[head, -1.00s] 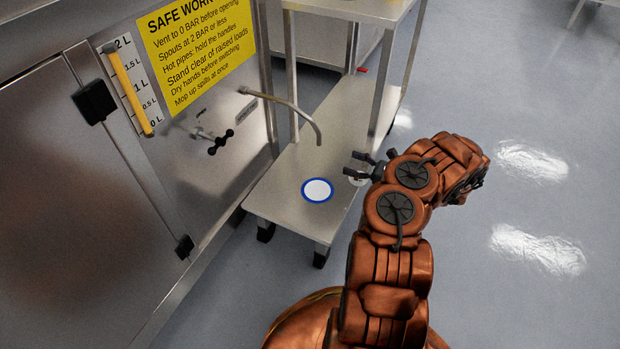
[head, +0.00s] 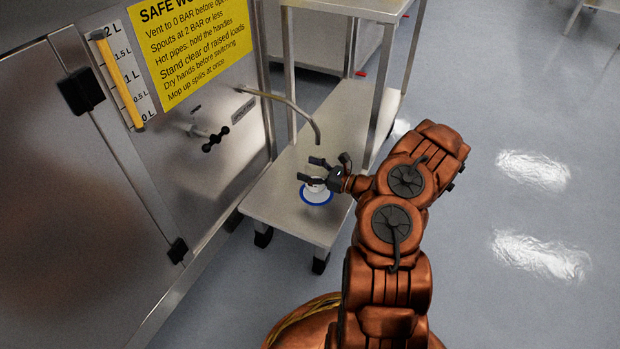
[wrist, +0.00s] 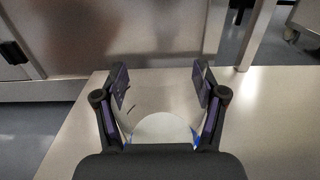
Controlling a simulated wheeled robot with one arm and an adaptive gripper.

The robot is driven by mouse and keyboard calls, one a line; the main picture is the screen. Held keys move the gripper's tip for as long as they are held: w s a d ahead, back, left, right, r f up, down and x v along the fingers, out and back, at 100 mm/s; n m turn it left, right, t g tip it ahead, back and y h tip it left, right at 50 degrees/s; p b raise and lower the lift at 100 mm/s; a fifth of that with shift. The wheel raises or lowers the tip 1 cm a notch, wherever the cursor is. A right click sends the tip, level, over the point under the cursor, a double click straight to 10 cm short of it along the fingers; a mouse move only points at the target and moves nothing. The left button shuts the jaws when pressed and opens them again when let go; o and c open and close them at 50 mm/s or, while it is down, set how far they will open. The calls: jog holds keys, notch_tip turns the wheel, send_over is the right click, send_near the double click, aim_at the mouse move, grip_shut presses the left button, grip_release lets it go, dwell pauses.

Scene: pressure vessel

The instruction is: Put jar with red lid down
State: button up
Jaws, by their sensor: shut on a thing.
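My gripper (head: 311,170) is above the lower shelf of the trolley, over a white disc with a blue rim (head: 317,200). In the wrist view its two fingers (wrist: 159,84) stand apart, on either side of a clear, see-through vessel (wrist: 131,106) with small dark marks. The vessel appears as a pale shape below the fingers in the head view (head: 315,186). I see no red lid on it. The disc shows through or behind it in the wrist view (wrist: 165,128). I cannot tell whether the vessel's base touches the shelf.
The trolley's lower shelf (head: 285,195) is otherwise mostly bare. A bent metal spout (head: 298,108) reaches over it from the steel panel. A black-handled valve (head: 215,139) and a yellow sign (head: 190,45) are on that panel. Trolley legs (head: 382,95) stand behind my gripper.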

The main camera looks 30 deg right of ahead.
notch_tip(320, 180, down, 4)
jog(key=shift+r+b, duration=0.1)
jog(key=shift+b, duration=0.65)
jog(key=shift+r, duration=0.15)
jog(key=o, duration=1.3)
jog(key=shift+o, duration=0.2)
jog(key=shift+s+d+r, duration=0.1)
jog(key=shift+s+d, duration=0.05)
jog(key=p+v, duration=0.4)
jog(key=v, duration=0.7)
jog(key=shift+p, duration=0.35)
jog(key=shift+s+d, duration=0.2)
jog(key=shift+s, duration=0.15)
